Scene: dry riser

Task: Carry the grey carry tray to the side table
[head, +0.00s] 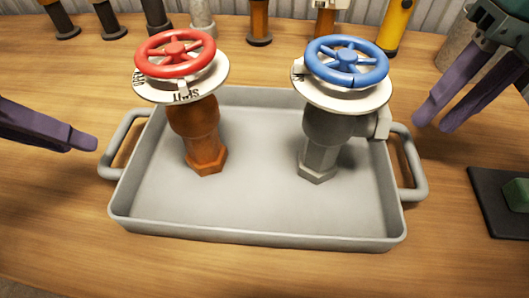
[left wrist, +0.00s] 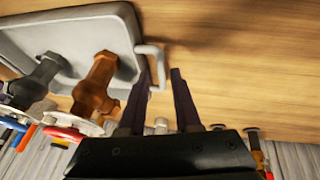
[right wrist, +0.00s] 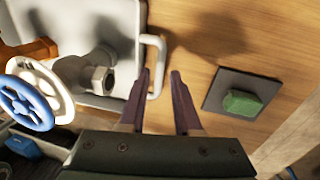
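The grey carry tray (head: 250,215) sits on a wooden table, with a loop handle at each end. Inside it stand an orange-brown valve with a red handwheel (head: 175,53) and a grey valve with a blue handwheel (head: 347,62). My left gripper (head: 92,143) is open and empty beside the tray's left handle (head: 116,148). In the left wrist view that handle's outer bar lies between the fingertips (left wrist: 161,72). My right gripper (head: 430,120) is open and empty above the right handle (head: 412,165). That handle's bar shows between its fingertips in the right wrist view (right wrist: 160,73).
Several fittings stand along the back edge, including a yellow cylinder (head: 395,25). A dark pad (head: 490,217) with a green block (head: 517,194) lies at the right. The wood in front of the tray (head: 180,262) is clear. No side table is identifiable.

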